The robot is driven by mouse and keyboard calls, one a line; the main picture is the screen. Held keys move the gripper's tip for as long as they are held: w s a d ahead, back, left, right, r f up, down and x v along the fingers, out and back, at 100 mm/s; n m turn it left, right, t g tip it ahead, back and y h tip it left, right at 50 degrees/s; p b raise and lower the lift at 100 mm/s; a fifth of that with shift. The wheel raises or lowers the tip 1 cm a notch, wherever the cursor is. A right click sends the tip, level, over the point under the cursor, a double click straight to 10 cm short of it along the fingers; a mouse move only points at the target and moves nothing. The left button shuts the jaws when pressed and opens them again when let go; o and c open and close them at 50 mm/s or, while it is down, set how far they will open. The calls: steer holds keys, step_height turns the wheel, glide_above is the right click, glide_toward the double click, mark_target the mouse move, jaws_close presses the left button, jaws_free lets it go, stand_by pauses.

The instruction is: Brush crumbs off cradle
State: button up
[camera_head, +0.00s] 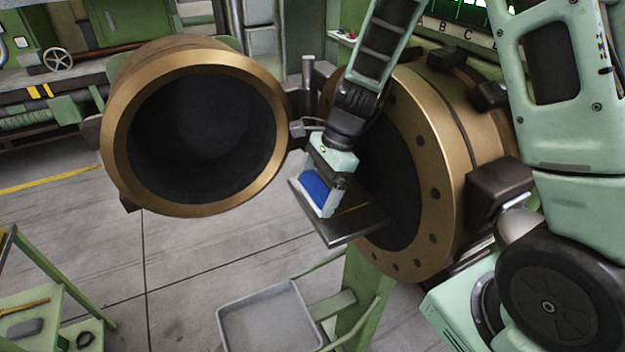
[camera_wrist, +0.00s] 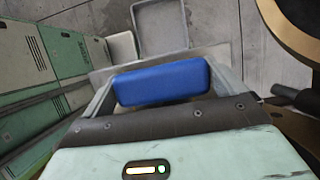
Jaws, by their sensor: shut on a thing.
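The cradle (camera_head: 352,228) is a flat grey metal plate that sticks out from the round bronze extruder opening (camera_head: 436,170). My gripper (camera_head: 317,196) is over the cradle's outer end, pointing down. It is shut on a blue block (camera_head: 314,186), which seems to be the brush; in the wrist view the blue block (camera_wrist: 162,83) lies between the two grey fingers. Any bristles are hidden, and I cannot tell whether the block touches the cradle. A thin yellowish streak shows on the plate beside the gripper. I cannot make out separate crumbs.
A large bronze ring-shaped door (camera_head: 120,140) stands swung open left of the cradle. A shallow grey tray (camera_head: 232,325) sits below, on a green stand. A green cart (camera_head: 40,300) with small tools is at the lower left. Grey floor (camera_head: 180,270) lies between.

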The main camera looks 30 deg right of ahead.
mark_target(304, 204)
steer(key=shift+s+a+r, duration=0.1)
steer(key=shift+s+a, duration=0.05)
steer(key=shift+a, duration=0.2)
steer(key=shift+w+a+p, duration=0.25)
steer(key=shift+a+p, duration=0.15)
steer(key=shift+a, duration=0.7)
steer(key=shift+r, duration=0.1)
steer(key=shift+r, duration=0.1)
step_height(304, 204, up, 6)
steer(key=p, duration=0.5)
steer(key=shift+p, duration=0.4)
